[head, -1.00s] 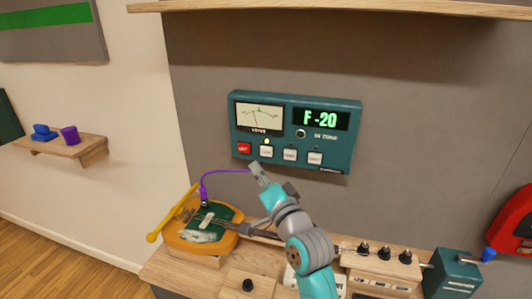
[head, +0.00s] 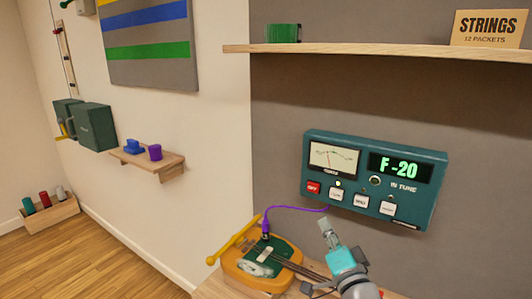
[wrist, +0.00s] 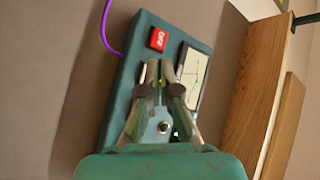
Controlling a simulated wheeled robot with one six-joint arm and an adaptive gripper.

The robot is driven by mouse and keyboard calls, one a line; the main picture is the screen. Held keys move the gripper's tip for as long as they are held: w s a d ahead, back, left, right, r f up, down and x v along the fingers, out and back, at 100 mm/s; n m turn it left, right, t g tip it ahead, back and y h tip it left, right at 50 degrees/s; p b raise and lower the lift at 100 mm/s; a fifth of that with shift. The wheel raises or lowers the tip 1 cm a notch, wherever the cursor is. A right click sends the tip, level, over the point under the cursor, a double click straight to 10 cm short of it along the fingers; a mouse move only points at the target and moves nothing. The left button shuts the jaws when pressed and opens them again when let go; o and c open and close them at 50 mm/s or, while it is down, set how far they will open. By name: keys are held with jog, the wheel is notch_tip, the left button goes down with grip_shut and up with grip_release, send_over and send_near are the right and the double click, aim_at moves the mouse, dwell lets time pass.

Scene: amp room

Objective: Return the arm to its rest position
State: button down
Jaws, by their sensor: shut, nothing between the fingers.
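My gripper (head: 326,226) is shut and empty, pointing up in front of the wall below the teal tuner box (head: 432,205). In the wrist view my gripper (wrist: 160,70) is also shut, with its fingertips in front of the box (wrist: 135,60). In the head view its tip shows just below the row of buttons and looks apart from them. My arm runs off the bottom edge.
An orange and green instrument body (head: 245,268) with a yellow lever (head: 236,241) lies on the bench, left of my gripper. A purple cable (head: 290,208) runs from it towards the box. A wooden shelf (head: 390,48) overhangs above. Open floor (head: 120,235) lies left.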

jog(key=s+f+n+g+h, duration=0.2)
jog(key=s+f+n, duration=0.1)
jog(key=s+f, duration=1.8)
jog(key=s+f+n+g, duration=0.2)
jog(key=s+n, duration=0.4)
jog(key=s, duration=2.3)
jog(key=shift+d+n+g, duration=0.35)
jog(key=shift+n+g, duration=0.05)
jog(key=shift+g, duration=0.3)
